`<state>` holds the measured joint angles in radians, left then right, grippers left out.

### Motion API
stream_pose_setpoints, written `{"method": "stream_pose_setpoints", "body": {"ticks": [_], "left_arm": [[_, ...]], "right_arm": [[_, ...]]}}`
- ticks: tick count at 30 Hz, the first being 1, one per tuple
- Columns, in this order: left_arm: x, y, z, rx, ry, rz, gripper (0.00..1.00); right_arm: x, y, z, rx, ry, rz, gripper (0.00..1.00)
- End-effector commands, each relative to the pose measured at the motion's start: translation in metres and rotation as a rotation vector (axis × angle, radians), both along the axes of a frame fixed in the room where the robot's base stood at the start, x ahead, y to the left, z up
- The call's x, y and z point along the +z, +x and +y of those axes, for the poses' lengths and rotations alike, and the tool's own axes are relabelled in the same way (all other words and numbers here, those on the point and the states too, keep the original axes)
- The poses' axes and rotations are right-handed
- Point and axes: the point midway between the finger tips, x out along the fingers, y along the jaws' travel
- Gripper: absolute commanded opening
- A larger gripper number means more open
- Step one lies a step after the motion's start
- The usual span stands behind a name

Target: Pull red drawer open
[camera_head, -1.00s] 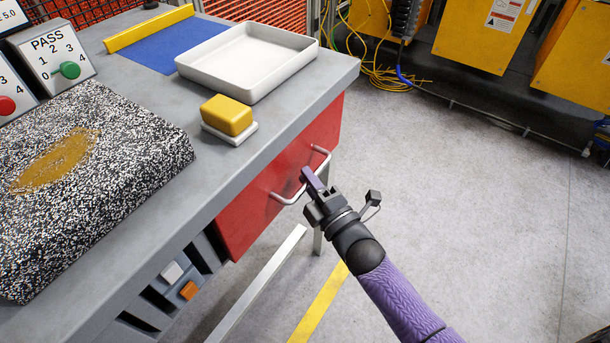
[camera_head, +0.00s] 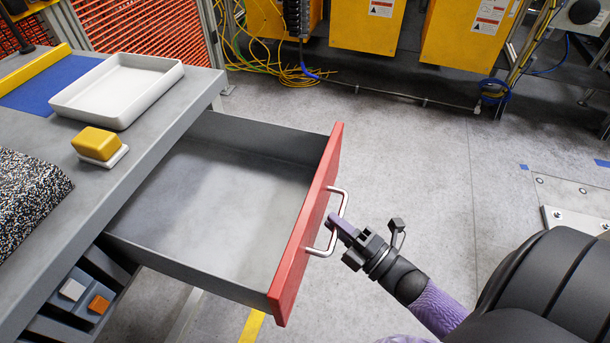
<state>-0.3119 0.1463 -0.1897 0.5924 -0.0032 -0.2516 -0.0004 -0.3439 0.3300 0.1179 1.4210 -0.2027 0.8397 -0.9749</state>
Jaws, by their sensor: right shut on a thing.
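The red drawer (camera_head: 308,235) is pulled far out from under the grey table. Its grey inside is visible and empty. A silver bar handle (camera_head: 341,212) is fixed on its red front. My right gripper (camera_head: 338,227) is at the handle's middle and shut on it; its arm comes from the lower right. The far finger is partly hidden by the handle and the near parts of the gripper. My left gripper is not in view.
On the grey table (camera_head: 150,140) are a white tray (camera_head: 120,117), a yellow block (camera_head: 97,143) on a white base, a blue mat (camera_head: 55,88) and a speckled slab (camera_head: 22,195). Yellow cabinets (camera_head: 366,25) and loose cables stand at the back. The floor (camera_head: 420,160) right of the drawer is clear.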

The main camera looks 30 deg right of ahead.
Motion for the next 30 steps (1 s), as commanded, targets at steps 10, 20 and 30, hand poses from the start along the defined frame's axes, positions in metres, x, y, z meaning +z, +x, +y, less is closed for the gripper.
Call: {"method": "stream_pose_setpoints", "body": {"ticks": [10, 20, 30], "left_arm": [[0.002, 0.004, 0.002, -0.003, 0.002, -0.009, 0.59], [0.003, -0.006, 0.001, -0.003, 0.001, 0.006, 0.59], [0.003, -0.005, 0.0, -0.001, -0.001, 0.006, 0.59]], "right_arm": [[-0.001, -0.028, -0.022, -0.001, -0.001, 0.004, 0.0], [-0.001, -0.03, -0.023, -0.001, 0.0, 0.003, 0.0], [-0.001, -0.03, -0.023, 0.0, 0.0, 0.001, 0.53]]}}
